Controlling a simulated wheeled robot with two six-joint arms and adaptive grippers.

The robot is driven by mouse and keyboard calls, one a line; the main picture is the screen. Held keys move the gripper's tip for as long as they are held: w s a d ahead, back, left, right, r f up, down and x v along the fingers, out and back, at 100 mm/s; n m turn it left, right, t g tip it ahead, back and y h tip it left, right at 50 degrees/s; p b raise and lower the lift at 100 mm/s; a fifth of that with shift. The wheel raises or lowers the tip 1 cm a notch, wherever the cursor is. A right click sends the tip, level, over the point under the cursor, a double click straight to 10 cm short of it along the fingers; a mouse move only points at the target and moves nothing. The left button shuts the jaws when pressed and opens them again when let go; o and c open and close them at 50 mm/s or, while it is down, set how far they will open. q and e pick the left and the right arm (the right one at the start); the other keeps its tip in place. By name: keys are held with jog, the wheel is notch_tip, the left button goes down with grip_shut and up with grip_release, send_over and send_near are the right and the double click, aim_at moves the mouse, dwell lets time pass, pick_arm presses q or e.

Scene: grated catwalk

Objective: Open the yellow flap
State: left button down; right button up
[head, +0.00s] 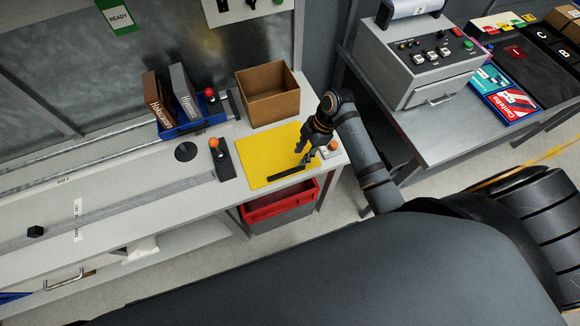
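The yellow flap (258,154) is a flat yellow panel in the bench top, lying level with it as far as I can see. A black strip (284,174), which looks like a handle, runs along its front part. My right gripper (304,160) points down over the right side of the flap, just behind the right end of the strip. Its fingers are small and dark, so I cannot tell how far apart they are or whether they touch the flap. My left gripper is not in view.
An open cardboard box (268,96) stands behind the flap. A black control with an orange knob (221,158) is left of it, and a white unit with an orange button (331,147) is right. A red bin (281,205) sits below. A blue tray (190,123) holds boxes.

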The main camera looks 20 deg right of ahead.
aim_at(289, 171)
jog(key=shift+n, duration=0.5)
jog(key=p+x, duration=0.1)
jog(key=x, duration=0.3)
jog(key=a+x, duration=0.1)
jog(key=x, duration=0.3)
jog(key=shift+p, duration=0.35)
jog(key=shift+a+f, duration=0.2)
jog(key=shift+f, duration=0.4)
grip_shut()
